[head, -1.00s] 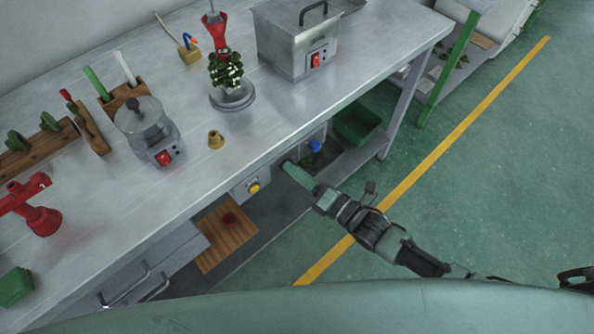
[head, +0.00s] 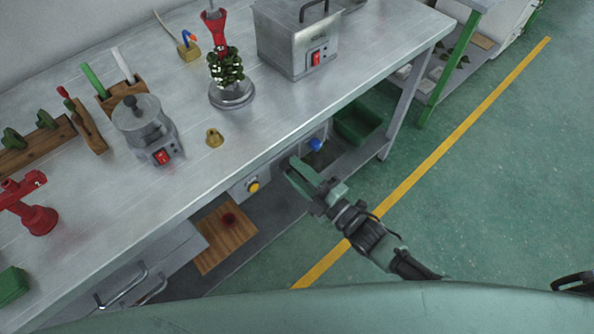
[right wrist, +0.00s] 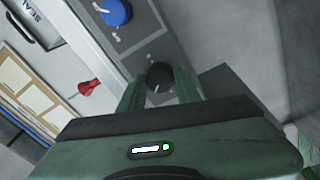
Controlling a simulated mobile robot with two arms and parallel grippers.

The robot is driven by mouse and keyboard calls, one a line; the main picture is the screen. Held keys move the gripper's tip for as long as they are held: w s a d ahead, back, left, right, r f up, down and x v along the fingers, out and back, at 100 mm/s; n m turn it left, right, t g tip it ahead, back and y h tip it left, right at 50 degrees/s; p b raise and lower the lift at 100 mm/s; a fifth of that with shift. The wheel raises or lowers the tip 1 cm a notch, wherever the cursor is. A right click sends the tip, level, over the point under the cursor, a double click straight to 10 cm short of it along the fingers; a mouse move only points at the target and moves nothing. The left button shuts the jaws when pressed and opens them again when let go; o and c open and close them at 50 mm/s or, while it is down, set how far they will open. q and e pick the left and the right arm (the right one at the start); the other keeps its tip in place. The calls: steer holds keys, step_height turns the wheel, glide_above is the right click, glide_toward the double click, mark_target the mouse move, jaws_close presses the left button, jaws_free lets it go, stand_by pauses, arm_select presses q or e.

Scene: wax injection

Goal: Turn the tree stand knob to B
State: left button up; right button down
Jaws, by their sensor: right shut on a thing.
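A black knob (right wrist: 160,76) with a pale pointer line sits on the grey panel in the right wrist view. My right gripper (head: 296,170) is at the table's front panel, with its two fingers (right wrist: 158,88) on either side of this knob and shut on it. The knob is hidden behind the gripper in the head view. I cannot read any letters around it. The tree stand (head: 232,95) is a round metal base on the tabletop, carrying a tree (head: 226,68) of dark green and white pieces under a red tool. My left gripper is not in view.
A blue knob (head: 315,144) is close to the gripper on the panel, and also shows in the right wrist view (right wrist: 115,12). A yellow button (head: 253,187) is to its left.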

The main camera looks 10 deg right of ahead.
steer(key=m, duration=0.4)
steer(key=shift+s+f, duration=0.1)
steer(key=m, duration=0.4)
steer(key=shift+a+t+h, duration=0.1)
steer(key=shift+t+h, duration=0.3)
steer(key=m+p, duration=0.1)
steer(key=m, duration=0.3)
steer(key=shift+s+h, duration=0.1)
steer(key=shift+h, duration=0.2)
steer(key=m, duration=0.5)
steer(key=shift+a+h, duration=0.15)
steer(key=shift+h, duration=0.15)
steer(key=m+p, duration=0.1)
steer(key=m, duration=0.4)
steer(key=shift+s+h, duration=0.1)
steer(key=shift+h, duration=0.2)
steer(key=m, duration=0.4)
steer(key=shift+a+m, duration=0.1)
steer(key=shift+m, duration=0.3)
steer(key=c, duration=1)
jaws_free()
